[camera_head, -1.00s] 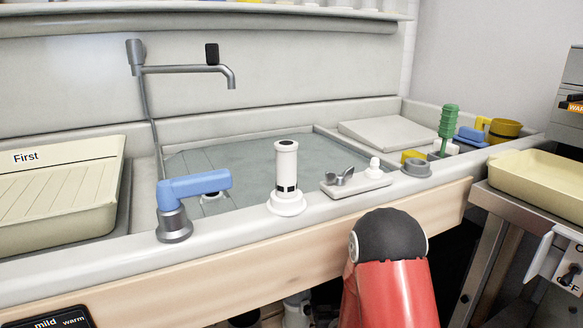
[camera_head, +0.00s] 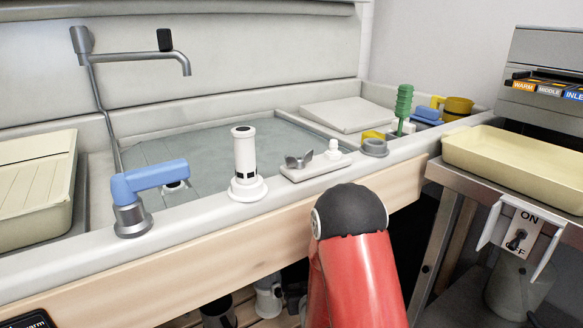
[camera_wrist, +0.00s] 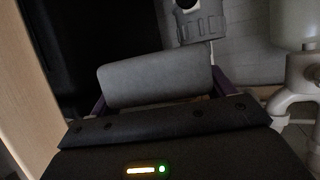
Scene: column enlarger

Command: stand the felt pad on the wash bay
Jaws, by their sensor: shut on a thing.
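A grey, soft-looking rounded block, which looks like the felt pad (camera_wrist: 155,80), is held crosswise between the purple fingers of my gripper (camera_wrist: 158,92) in the wrist view. The gripper is shut on it. The head view shows only part of my red arm; my gripper and the pad are hidden there. The long sink along the wall has a grey-green sunken basin (camera_head: 205,150), which seems to be the wash bay. The wrist view shows the pad low, near pipes and a wooden panel, away from the basin.
On the sink's front rim stand a blue-lever tap (camera_head: 132,195), a white cylinder (camera_head: 245,160) and a grey wing-handled fitting (camera_head: 310,165). A spout (camera_head: 130,60) reaches over the basin. A cream tray (camera_head: 515,165) sits on a bench at right. White pipes (camera_wrist: 300,80) are close to my gripper.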

